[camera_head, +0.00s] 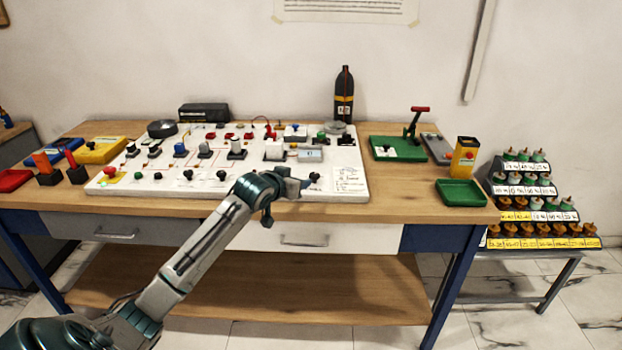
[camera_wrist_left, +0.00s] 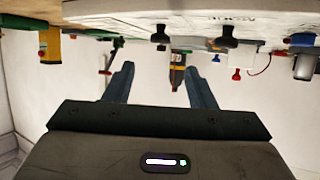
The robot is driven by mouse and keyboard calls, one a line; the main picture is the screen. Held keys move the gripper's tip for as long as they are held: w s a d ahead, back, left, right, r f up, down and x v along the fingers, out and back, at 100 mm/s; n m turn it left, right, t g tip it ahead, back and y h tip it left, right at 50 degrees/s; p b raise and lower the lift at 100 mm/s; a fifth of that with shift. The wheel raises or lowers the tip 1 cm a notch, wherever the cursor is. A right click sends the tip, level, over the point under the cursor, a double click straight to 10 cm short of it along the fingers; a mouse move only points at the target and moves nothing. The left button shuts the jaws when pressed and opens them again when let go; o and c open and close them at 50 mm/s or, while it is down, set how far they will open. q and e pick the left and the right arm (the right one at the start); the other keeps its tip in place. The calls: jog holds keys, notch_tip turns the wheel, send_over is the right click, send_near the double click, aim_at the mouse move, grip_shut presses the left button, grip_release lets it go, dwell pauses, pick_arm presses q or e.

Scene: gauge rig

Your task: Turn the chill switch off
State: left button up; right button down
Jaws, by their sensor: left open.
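A white panel (camera_head: 120,187) with many switches, knobs and lamps lies on the workbench. A row of black knobs, one of them at the right (camera_head: 314,177), runs along its front edge. The labels are too small to read, so I cannot tell which one is the chill switch. My left gripper (camera_head: 303,184) is over the front edge of the panel, just left of that right-hand knob. In the left wrist view, which is upside down, its two fingers (camera_wrist_left: 159,68) are apart with nothing between them. A black knob (camera_wrist_left: 160,34) shows beyond the fingertips, apart from them.
A black bottle (camera_head: 344,95) stands behind the panel. A green base with a red-handled lever (camera_head: 398,150), a yellow box (camera_head: 464,157) and a green tray (camera_head: 461,193) are to the right. Yellow (camera_head: 101,150) and red (camera_head: 14,180) items lie at left. Bare wood (camera_head: 405,200) shows right of the panel.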

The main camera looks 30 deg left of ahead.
aim_at(313, 176)
pick_arm(q)
jog(key=p+x, duration=0.1)
jog(key=x, duration=0.8)
jog(key=shift+w+f, duration=0.35)
jog(key=shift+w, duration=0.3)
pick_arm(e)
jog(key=shift+s, duration=1.1)
pick_arm(q)
jog(key=c, duration=0.9)
